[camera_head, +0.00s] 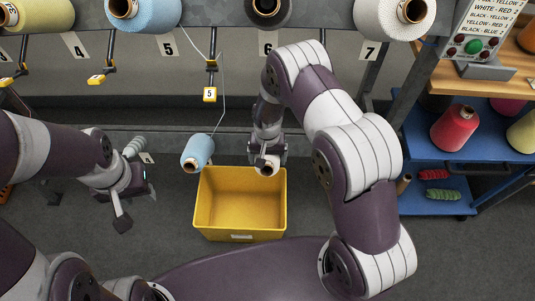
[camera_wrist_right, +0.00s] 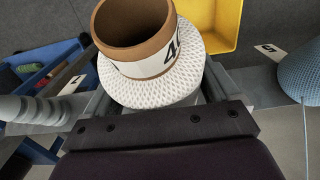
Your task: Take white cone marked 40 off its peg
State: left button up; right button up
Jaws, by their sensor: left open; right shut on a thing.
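The white cone marked 40 (camera_wrist_right: 165,85) has a brown core tube and a white label with part of its number showing in the right wrist view. It sits between the fingers of my right gripper (camera_wrist_right: 158,100), which is shut on it. In the head view the cone (camera_head: 267,168) shows small under my right gripper (camera_head: 267,155), at the back edge of the yellow bin. The gripper hides whether a peg is still inside the cone. My left gripper (camera_head: 133,200) is open and empty, left of the bin, near a bare ribbed peg (camera_head: 135,147).
The yellow bin (camera_head: 240,236) is empty. A light blue cone (camera_head: 197,152) with its thread running up is left of my right gripper. Several cones line the upper rail. A blue cart (camera_head: 435,207) with cones stands right; grey floor is clear between.

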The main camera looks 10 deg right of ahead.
aim_at(266, 175)
jog(key=shift+s+r, duration=0.1)
jog(key=shift+r, duration=0.05)
jog(key=shift+s+a+r+p, duration=0.3)
jog(key=shift+s+r+p, duration=0.6)
jog(key=shift+p, duration=0.25)
jog(key=s+r+p, duration=0.1)
jog(key=s+a+r+p, duration=0.1)
jog(key=s+p, duration=0.1)
jog(key=s+r+p, duration=0.1)
jog(key=s+p, duration=0.1)
jog(key=shift+s+a+r, duration=0.2)
jog(key=shift+a+r, duration=0.1)
jog(key=shift+r, duration=0.1)
jog(key=s+r+p, duration=0.1)
jog(key=s+a+r+p, duration=0.1)
jog(key=s+p, duration=0.1)
jog(key=shift+s, duration=0.2)
jog(key=shift+w, duration=0.1)
